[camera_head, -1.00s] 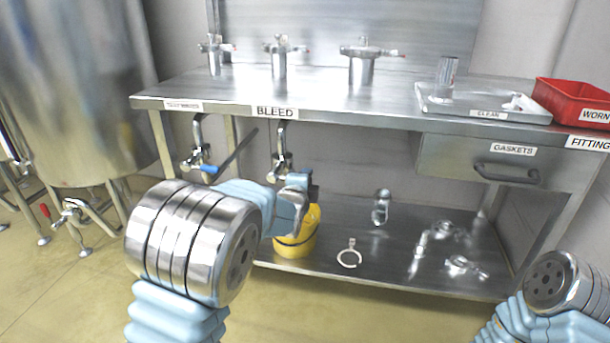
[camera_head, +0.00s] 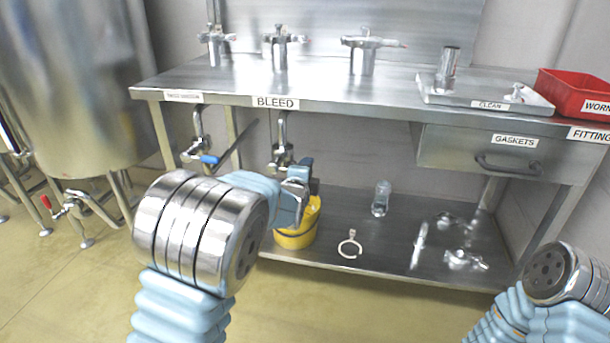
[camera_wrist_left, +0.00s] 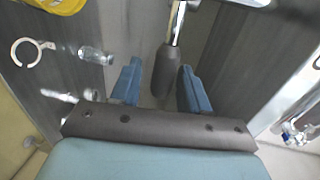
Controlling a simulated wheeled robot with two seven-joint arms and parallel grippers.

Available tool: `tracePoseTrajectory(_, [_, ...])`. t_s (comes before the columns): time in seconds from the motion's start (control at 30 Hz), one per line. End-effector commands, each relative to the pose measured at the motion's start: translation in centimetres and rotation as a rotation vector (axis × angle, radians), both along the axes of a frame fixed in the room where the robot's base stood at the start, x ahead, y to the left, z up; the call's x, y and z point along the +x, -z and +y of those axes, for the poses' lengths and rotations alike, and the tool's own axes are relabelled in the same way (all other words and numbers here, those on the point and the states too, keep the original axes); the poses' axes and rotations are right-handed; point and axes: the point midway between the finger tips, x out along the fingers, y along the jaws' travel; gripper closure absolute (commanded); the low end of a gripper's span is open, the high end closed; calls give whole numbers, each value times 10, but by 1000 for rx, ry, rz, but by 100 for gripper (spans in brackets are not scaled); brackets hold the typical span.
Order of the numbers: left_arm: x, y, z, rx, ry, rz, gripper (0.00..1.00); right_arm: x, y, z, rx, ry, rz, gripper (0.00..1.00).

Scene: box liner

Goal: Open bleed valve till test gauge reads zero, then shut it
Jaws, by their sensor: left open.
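The bleed valve (camera_head: 282,158) hangs on a metal pipe under the table edge, below the BLEED label (camera_head: 275,102). My left gripper (camera_head: 305,180) is just below and right of it in the head view and partly hides its lower part. In the left wrist view, my open left gripper (camera_wrist_left: 157,88) has blue fingers on both sides of a dark handle (camera_wrist_left: 167,73) on a metal stem. A gap shows on each side of the handle. I cannot make out a test gauge or its reading. My right gripper is out of view.
A yellow bucket (camera_head: 297,238) stands on the lower shelf (camera_head: 385,255) below my left gripper. A blue-handled valve (camera_head: 205,158) hangs to the left. Loose metal fittings (camera_head: 465,258) lie on the shelf at right. A large steel tank (camera_head: 75,90) stands left.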

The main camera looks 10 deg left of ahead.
Motion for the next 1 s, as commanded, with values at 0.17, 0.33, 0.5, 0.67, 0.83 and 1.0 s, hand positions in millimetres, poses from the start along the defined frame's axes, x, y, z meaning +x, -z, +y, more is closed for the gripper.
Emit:
tracePoseTrajectory(0.17, [-19,-5,-1,-3,3,-2,55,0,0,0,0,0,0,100])
tracePoseTrajectory(0.33, [-60,-14,0,-4,4,0,55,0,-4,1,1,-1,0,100])
tracePoseTrajectory(0.5, [-99,-23,2,-4,3,0,55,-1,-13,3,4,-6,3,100])
tracePoseTrajectory(0.67, [-124,-27,3,-2,2,0,55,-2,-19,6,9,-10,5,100])
tracePoseTrajectory(0.83, [-134,-27,4,-1,1,1,55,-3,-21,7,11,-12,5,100])
tracePoseTrajectory(1.0, [-135,-26,4,0,0,0,55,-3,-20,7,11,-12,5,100])
